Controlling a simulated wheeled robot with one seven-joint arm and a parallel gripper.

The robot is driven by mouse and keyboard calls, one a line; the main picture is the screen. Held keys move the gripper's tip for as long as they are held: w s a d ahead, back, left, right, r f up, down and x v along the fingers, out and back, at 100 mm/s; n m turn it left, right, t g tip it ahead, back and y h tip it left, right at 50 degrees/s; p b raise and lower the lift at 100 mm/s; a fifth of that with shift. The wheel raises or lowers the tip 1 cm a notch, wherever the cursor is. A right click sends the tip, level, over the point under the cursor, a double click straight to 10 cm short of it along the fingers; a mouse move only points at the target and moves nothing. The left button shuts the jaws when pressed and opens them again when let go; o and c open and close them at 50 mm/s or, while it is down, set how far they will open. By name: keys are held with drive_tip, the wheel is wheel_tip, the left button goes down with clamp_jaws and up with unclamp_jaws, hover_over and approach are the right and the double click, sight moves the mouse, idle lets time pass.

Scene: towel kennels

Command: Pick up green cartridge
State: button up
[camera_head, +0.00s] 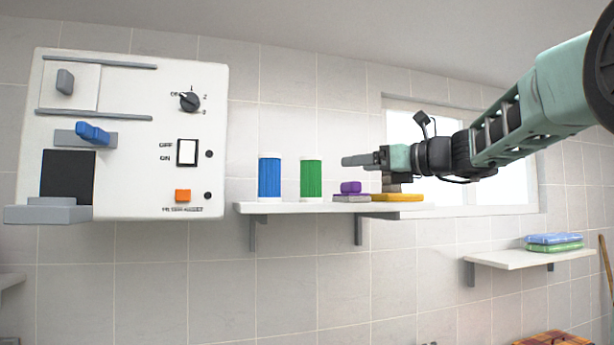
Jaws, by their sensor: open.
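The green cartridge (311,178) stands upright on a white wall shelf (290,207), with pale bands at its top and bottom. A blue cartridge (269,177) of like shape stands just to its left. My gripper (346,161) reaches in from the right, its fingers pointing left toward the green cartridge. The gripper is open and empty, at about the height of the cartridge's upper part. In the picture a gap shows between the fingertips and the cartridge. The distance in depth cannot be told.
A purple object (351,187) on a grey block and a yellow item (398,197) sit on the shelf below my gripper. A white control panel (140,190) with switches hangs at left. A lower right shelf (510,259) holds folded towels (554,243).

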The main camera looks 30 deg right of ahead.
sight(320, 168)
drive_tip(key=p+x, duration=0.3)
drive_tip(key=x, duration=0.6)
drive_tip(key=shift+w+a, duration=0.1)
drive_tip(key=shift+w, duration=0.15)
drive_tip(key=p+x, duration=0.3)
drive_tip(key=x, duration=0.2)
drive_tip(key=shift+p, duration=0.3)
drive_tip(key=shift+w, duration=0.15)
drive_tip(key=c, duration=1.1)
